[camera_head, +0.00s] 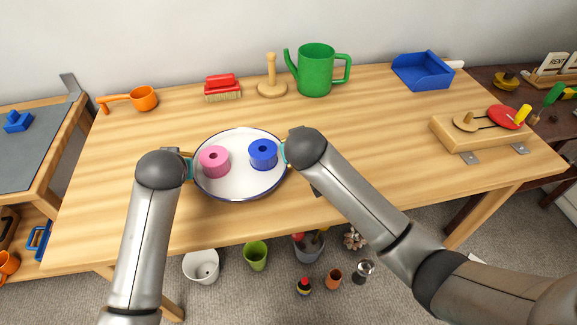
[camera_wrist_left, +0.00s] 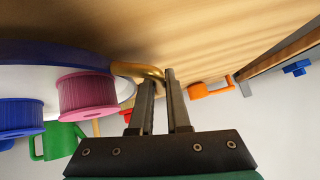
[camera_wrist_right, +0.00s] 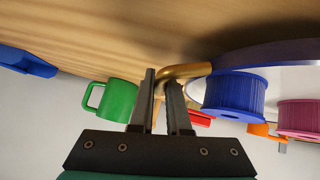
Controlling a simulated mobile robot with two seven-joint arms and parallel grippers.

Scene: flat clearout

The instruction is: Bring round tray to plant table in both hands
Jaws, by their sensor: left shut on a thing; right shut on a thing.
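The round tray (camera_head: 240,186) is white with a dark blue rim and is at the front middle of the wooden table (camera_head: 390,150). A pink spool (camera_head: 214,161) and a blue spool (camera_head: 263,154) stand upright on it. My left gripper (camera_wrist_left: 160,78) is shut on the tray's brass handle (camera_wrist_left: 138,70) at the left side. My right gripper (camera_wrist_right: 165,78) is shut on the other brass handle (camera_wrist_right: 185,70) at the right side. In the head view my wrists hide most of both grippers. I cannot tell whether the tray touches the tabletop.
A green watering can (camera_head: 316,70), wooden peg stand (camera_head: 272,82), red brush (camera_head: 222,88) and orange scoop (camera_head: 143,98) stand along the back. A blue bin (camera_head: 423,70) and wooden board (camera_head: 480,132) are at right. Pots, including a white one (camera_head: 201,266), stand on the floor in front.

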